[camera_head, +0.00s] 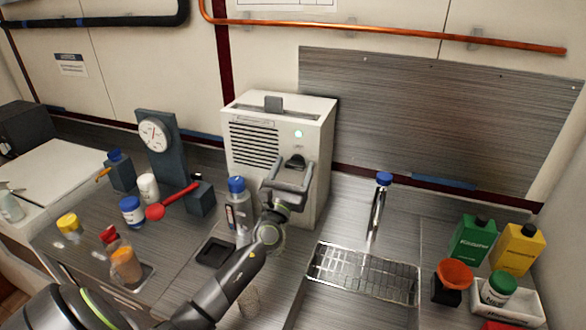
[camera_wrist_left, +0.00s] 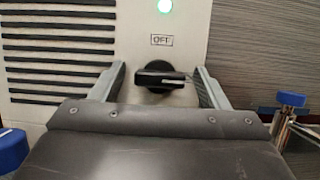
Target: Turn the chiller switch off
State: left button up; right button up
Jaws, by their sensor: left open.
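The chiller (camera_head: 314,130) is a white box with dark louvres and a lit green lamp (camera_head: 299,133) on its front. Its switch is a black rotary knob (camera_wrist_left: 160,77) below a label reading OFF (camera_wrist_left: 162,41). The knob's handle lies about level, with its white mark toward the right, not up at the label. My left gripper (camera_head: 289,172) is open in front of the chiller; in the wrist view its fingers stand on either side of the knob, with gaps to both. The knob (camera_head: 296,160) also shows just beyond the gripper in the head view. My right gripper is not in view.
A blue-capped bottle (camera_head: 237,205) stands close left of my left gripper. A dial gauge (camera_head: 156,135), a red handle (camera_head: 180,198) and several jars are further left. A sink with a wire rack (camera_head: 362,272) and a blue-topped tap (camera_head: 378,205) are at the right.

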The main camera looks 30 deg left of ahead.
pick_arm(q)
jog(key=shift+c, duration=0.4)
jog(key=c, duration=0.9)
